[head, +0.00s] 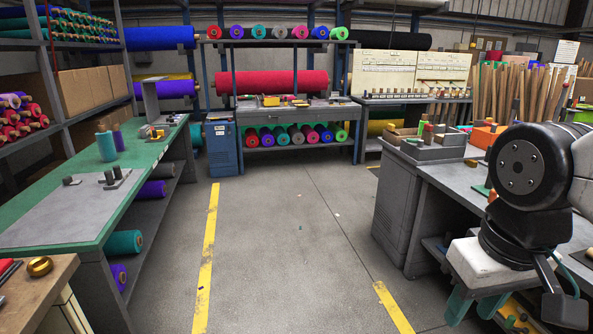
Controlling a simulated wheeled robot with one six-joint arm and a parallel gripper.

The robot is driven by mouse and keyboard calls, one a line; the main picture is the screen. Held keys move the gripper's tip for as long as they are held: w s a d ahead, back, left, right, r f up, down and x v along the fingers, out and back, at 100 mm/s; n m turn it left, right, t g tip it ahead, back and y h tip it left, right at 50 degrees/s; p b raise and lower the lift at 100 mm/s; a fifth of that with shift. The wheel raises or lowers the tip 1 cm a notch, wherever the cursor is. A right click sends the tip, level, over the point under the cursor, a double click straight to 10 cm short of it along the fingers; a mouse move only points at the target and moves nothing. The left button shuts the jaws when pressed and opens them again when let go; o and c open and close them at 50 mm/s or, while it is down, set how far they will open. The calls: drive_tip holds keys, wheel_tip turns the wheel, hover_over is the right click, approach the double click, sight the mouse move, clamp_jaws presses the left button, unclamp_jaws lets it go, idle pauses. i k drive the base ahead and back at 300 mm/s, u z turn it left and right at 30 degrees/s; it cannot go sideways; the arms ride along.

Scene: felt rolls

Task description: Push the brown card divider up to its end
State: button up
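My gripper (474,310) hangs at the lower right, pointing down, with a white body and two teal fingers. The fingers stand apart with nothing seen between them. It is in front of the right-hand grey workbench (449,178). I cannot make out a brown card divider for certain. A grey tray (440,152) with small upright pieces stands on the far end of that bench. Brown card boxes (88,92) stand on the left shelf.
A green-edged table (150,158) with a grey sheet runs along the left. A wooden top (45,283) with a brass ring is at the lower left. A blue cabinet (222,148) stands at the back.

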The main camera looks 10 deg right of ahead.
sight(391, 127)
drive_tip(key=z, duration=0.2)
drive_tip(key=i, duration=2)
drive_tip(key=z, duration=0.3)
drive_tip(key=i, duration=2.15)
